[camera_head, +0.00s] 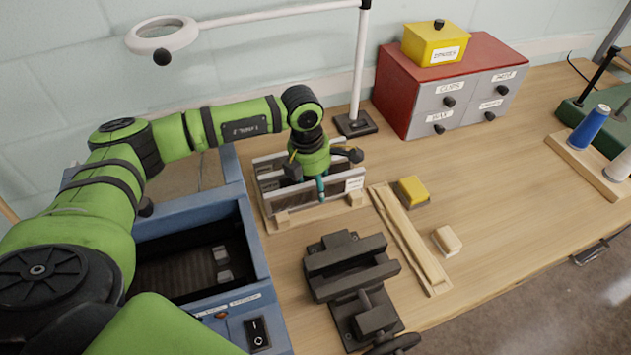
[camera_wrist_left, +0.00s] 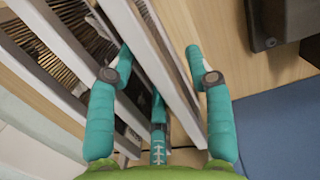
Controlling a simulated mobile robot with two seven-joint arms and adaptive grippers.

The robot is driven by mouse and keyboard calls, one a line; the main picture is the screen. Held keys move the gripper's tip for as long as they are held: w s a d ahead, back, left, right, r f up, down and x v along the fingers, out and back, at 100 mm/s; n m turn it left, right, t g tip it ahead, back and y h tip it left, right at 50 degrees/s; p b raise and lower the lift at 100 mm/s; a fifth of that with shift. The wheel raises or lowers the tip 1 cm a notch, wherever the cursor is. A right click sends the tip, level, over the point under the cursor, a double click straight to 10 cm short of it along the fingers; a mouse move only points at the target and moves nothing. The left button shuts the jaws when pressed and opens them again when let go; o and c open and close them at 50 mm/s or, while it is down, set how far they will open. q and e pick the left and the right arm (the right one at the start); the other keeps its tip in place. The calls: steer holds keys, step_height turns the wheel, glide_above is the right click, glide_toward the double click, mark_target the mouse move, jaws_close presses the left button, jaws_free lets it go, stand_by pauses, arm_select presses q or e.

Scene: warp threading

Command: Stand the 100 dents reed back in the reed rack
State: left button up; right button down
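The reed rack (camera_head: 282,222) is a pale wooden stand beside the blue box. Reeds with light bars and dark dents stand in it, and a white label (camera_head: 355,184) at the right end is too small to read. My left gripper (camera_head: 320,188) points down among the reeds from above. In the left wrist view its teal fingers (camera_wrist_left: 158,62) are spread to either side of pale reed bars (camera_wrist_left: 150,55), with a gap at the right finger. Dense dents of another reed (camera_wrist_left: 45,45) show at left. I cannot tell which reed is the 100 dents one. My right gripper is out of view.
A blue box (camera_head: 262,250) with a dark interior stands left of the rack. A dark vise (camera_head: 350,270) is in front. A lamp base (camera_head: 355,124) and a red drawer cabinet (camera_head: 395,95) stand behind. Wooden strips (camera_head: 408,240) and a yellow block (camera_head: 413,190) lie right.

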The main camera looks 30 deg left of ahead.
arm_select(q)
step_height(320, 180, up, 12)
steer(key=s+a, duration=0.1)
stand_by(0.5)
